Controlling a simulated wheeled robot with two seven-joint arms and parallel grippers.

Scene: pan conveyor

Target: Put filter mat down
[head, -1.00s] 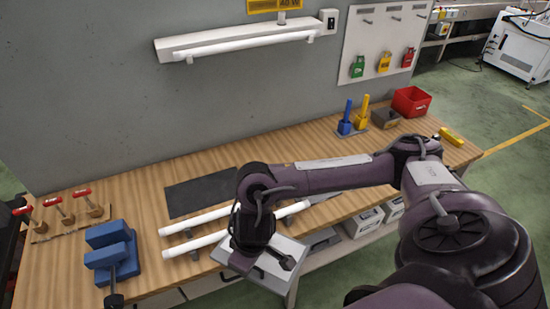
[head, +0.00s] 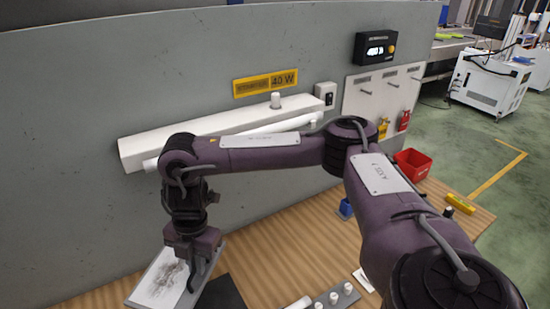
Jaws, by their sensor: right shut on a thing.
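The filter mat (head: 158,282), a pale flat panel with a dark grey smudge on its face, is at the lower left in the head view. My right gripper (head: 194,272) points down and is shut on its right edge. The mat looks tilted; I cannot tell whether it touches the bench. A dark grey rectangle (head: 222,293) lies on the wooden bench (head: 285,245) just right of the mat, cut off by the bottom edge. My left gripper is not in view.
A white lamp fixture (head: 225,122) on the grey wall is partly behind my right arm. A white tube end (head: 299,303) and a grey strip with white pegs (head: 337,297) are at the bottom. A red bin (head: 412,164) and yellow object (head: 460,204) stand right.

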